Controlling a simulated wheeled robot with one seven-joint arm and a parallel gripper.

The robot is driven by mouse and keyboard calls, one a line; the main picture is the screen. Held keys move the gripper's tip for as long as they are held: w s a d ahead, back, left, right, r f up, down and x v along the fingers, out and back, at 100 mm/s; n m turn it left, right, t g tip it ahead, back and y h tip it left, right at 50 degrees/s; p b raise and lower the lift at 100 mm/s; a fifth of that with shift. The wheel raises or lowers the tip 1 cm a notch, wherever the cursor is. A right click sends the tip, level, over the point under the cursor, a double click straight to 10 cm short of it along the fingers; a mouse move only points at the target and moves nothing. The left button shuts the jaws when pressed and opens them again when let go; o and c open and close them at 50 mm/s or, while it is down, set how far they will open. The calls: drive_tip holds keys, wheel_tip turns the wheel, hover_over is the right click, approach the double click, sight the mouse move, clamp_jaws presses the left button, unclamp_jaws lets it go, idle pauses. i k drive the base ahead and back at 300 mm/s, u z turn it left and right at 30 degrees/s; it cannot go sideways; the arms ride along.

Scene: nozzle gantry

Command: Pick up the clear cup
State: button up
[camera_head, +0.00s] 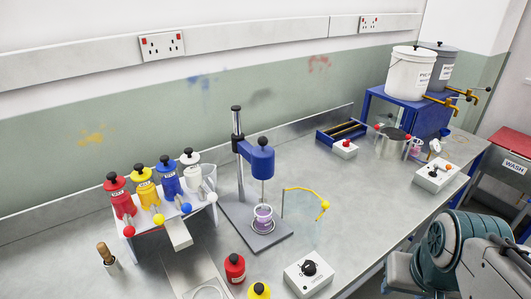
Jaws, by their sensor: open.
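A clear cup with purple contents (263,216) stands under the blue stirrer (258,158) on its grey base plate, ringed by a holder. Another small clear cup with purple contents (416,148) stands beside the metal pot at the right. A clear, empty-looking container (208,176) stands at the right end of the bottle rack. The picture does not show which of these is the clear cup meant. My arm shows at the lower right, over the front of the bench; my gripper is not visible.
Red, yellow, blue and white bottles (169,178) stand on a rack at the left. A bent yellow arm (306,190) stands near the stirrer. A control box (309,273) and buckets (410,72) on a blue stand are also here. The bench middle (350,195) is clear.

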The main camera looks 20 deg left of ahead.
sight(263, 214)
drive_tip(key=k, duration=0.5)
drive_tip(key=z, duration=0.95)
drive_tip(key=i, duration=0.75)
drive_tip(key=u, duration=2.5)
drive_tip(key=i, duration=0.5)
drive_tip(key=u, duration=0.1)
